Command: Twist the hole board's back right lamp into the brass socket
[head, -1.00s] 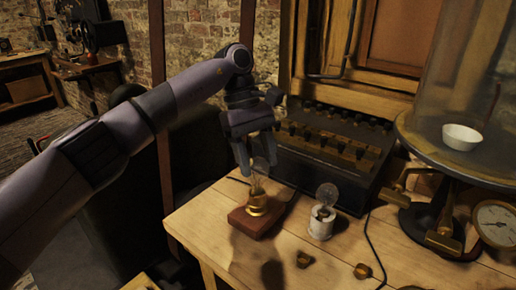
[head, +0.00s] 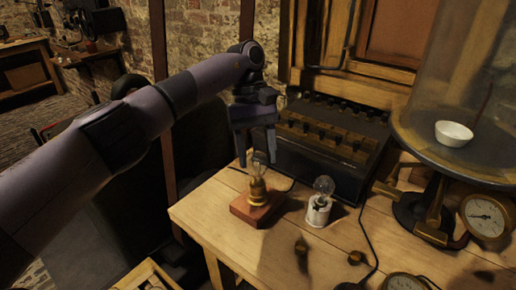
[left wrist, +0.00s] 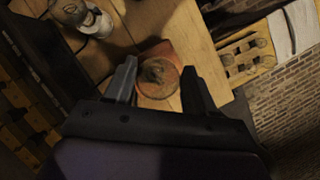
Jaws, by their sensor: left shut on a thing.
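My left gripper (head: 256,156) points down over the brass socket (head: 257,193), which stands on a red-brown wooden block (head: 249,214) near the table's left edge. It is shut on a clear glass lamp (head: 259,172), upright at the top of the socket. I cannot tell how deep its thread sits. In the left wrist view the lamp (left wrist: 157,75) shows between the two fingers, above the block (left wrist: 158,50). The hole board (left wrist: 245,55) with several lamps is at the right of that view. My right gripper is out of view.
A clear bulb in a white holder (head: 318,211) stands just right of the block. A dark switch box (head: 330,150) is behind. A glass bell jar on a stand and a dial gauge (head: 486,217) are at right. Small brass pieces lie in front.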

